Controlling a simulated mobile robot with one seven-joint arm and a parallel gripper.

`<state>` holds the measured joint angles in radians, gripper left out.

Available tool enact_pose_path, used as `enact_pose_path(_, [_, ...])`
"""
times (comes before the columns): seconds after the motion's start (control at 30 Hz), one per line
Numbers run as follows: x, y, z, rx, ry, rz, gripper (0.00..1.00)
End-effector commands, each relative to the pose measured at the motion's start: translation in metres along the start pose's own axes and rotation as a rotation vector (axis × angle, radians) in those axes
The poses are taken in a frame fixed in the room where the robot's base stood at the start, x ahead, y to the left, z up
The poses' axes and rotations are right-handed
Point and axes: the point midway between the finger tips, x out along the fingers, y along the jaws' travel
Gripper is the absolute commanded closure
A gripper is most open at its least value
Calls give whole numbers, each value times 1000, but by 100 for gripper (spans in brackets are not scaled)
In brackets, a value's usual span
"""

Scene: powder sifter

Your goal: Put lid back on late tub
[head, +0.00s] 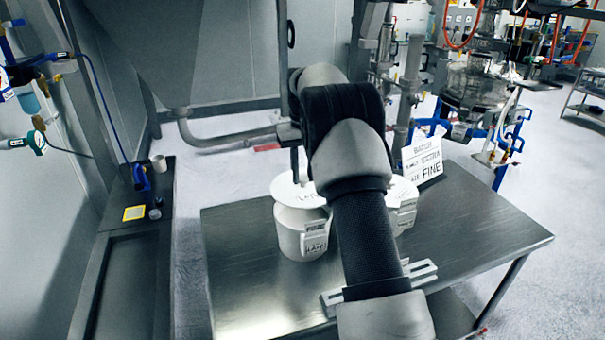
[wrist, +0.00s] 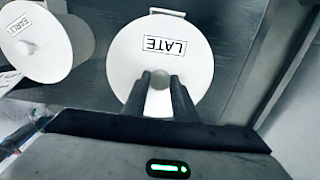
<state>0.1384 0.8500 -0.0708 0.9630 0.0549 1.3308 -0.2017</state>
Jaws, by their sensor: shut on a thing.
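A white tub (head: 302,238) with a LATE label stands upright on the metal table, left of my arm. A round white lid (head: 287,190) is directly over its mouth. The lid (wrist: 195,65) reads LATE in the wrist view. My gripper (wrist: 160,88) is shut on the lid's round knob, one finger on each side; in the head view my arm hides most of it. I cannot tell whether the lid rests on the rim or hovers just above it. A second white tub (head: 405,218), with a lid reading EARLY (wrist: 40,40), stands close by, partly hidden by my arm.
The metal table (head: 480,225) has bare room at right and in front. A flat slotted metal piece (head: 420,270) lies near the front. A large hopper (head: 165,45) hangs behind.

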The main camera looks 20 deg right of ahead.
Motion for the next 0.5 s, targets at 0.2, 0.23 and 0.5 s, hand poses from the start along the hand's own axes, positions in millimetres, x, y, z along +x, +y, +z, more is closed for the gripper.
enact_pose_path(0.2, [8,0,0,0,0,0,100])
enact_pose_path(0.23, [10,0,0,0,0,0,100])
enact_pose_path(0.5, [35,0,0,1,1,1,100])
